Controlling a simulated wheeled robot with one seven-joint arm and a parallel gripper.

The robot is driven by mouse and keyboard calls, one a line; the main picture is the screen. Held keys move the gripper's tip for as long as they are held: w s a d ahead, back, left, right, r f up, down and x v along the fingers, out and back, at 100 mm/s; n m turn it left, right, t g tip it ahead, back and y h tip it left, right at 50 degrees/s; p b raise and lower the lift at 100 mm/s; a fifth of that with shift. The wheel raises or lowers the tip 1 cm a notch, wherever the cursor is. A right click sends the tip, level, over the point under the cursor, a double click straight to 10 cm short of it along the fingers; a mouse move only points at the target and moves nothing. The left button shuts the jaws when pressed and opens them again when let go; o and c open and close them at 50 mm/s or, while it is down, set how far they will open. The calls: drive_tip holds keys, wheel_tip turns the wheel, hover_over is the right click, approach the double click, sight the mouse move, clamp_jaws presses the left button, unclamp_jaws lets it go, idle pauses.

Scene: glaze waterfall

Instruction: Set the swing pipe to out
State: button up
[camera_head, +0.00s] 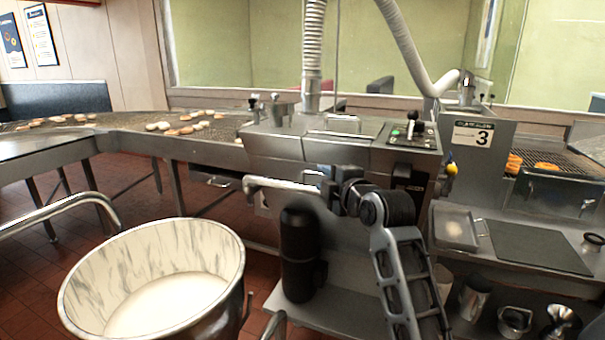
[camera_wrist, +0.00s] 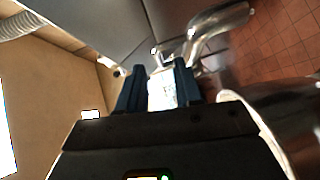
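The swing pipe (camera_head: 285,187) is a shiny metal tube at the front of the steel machine. In the head view it runs sideways, its left end bent downward, beyond the big bowl's rim. In the wrist view the curved tube (camera_wrist: 218,22) shows at the top, ahead of the fingers. My gripper (camera_head: 328,188) is at the pipe's right end, partly hidden by my wrist. In the wrist view its two blue fingers (camera_wrist: 160,88) stand apart. A bright pale patch shows between them; I cannot tell whether it lies between the fingers or behind them.
A large bowl (camera_head: 225,250) with white glaze stands at the front left. The steel machine (camera_head: 285,150) has a control box with a lever on top. A conveyor with doughnuts runs behind at left. A steel side table (camera_head: 460,275) with a tray and dark mat is at right.

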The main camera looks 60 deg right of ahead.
sight(318, 175)
drive_tip(key=p+x, duration=0.1)
drive_tip(key=x, duration=0.6)
clamp_jaws()
idle(0.6)
